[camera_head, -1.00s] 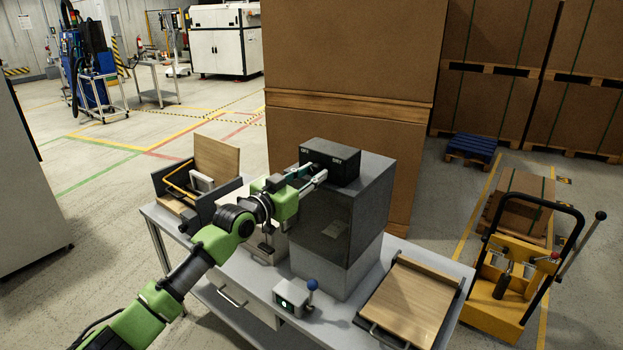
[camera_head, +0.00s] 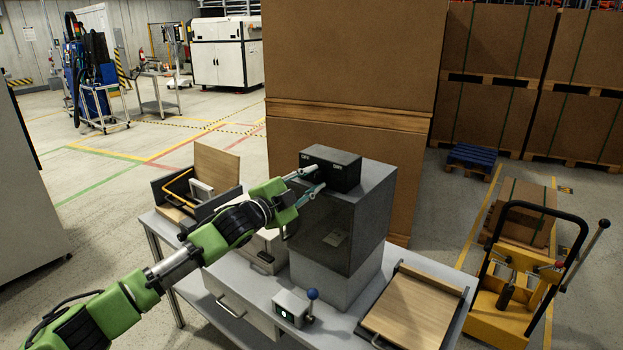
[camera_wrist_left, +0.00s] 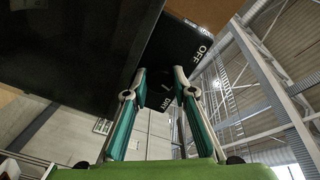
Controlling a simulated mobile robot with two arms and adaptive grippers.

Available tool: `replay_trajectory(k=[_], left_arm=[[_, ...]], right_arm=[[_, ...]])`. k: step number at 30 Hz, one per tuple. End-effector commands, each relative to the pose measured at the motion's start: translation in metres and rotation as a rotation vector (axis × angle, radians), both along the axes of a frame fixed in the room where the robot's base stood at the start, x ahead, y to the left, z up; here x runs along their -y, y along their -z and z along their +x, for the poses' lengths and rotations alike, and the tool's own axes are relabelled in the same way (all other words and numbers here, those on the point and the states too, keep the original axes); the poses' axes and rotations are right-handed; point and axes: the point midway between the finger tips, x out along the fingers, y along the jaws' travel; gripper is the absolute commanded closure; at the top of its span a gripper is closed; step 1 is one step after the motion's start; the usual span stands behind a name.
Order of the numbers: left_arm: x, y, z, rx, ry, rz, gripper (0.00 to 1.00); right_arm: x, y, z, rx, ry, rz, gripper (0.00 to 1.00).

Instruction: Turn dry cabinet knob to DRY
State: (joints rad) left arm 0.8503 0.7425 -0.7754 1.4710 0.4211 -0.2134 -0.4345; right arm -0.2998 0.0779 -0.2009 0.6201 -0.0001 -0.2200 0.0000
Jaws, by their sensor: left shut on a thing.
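The dry cabinet (camera_head: 340,225) is a grey box with a dark front door, standing on the workbench. A black control box (camera_head: 340,168) with white lettering sits on its top. In the left wrist view the control box (camera_wrist_left: 190,45) shows OFF at the upper right and DRY lower down, at a tilt. My left gripper (camera_head: 316,179) is at the front face of the control box, its two fingers on either side of the knob and shut on it. My right gripper is out of view.
The workbench (camera_head: 245,305) also holds a small box with a blue-balled lever (camera_head: 312,295), a wooden-topped tray (camera_head: 415,310) at right and an open wood-panelled fixture (camera_head: 215,165) at left. Tall cartons (camera_head: 350,60) stand close behind the cabinet. A yellow pallet jack (camera_head: 515,290) is at right.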

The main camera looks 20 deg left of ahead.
Motion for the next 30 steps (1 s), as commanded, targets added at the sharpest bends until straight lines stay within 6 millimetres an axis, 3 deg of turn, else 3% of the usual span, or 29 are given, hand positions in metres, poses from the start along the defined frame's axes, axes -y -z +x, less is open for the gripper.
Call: replay_trajectory(k=[15, 30], left_arm=[[-0.001, -0.001, 0.0, 0.141, 0.0, 0.393, 0.97], [-0.001, 0.0, 0.0, 0.187, 0.0, 0.52, 0.97]], right_arm=[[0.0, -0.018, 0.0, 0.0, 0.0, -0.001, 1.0], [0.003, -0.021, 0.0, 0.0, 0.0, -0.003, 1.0]])
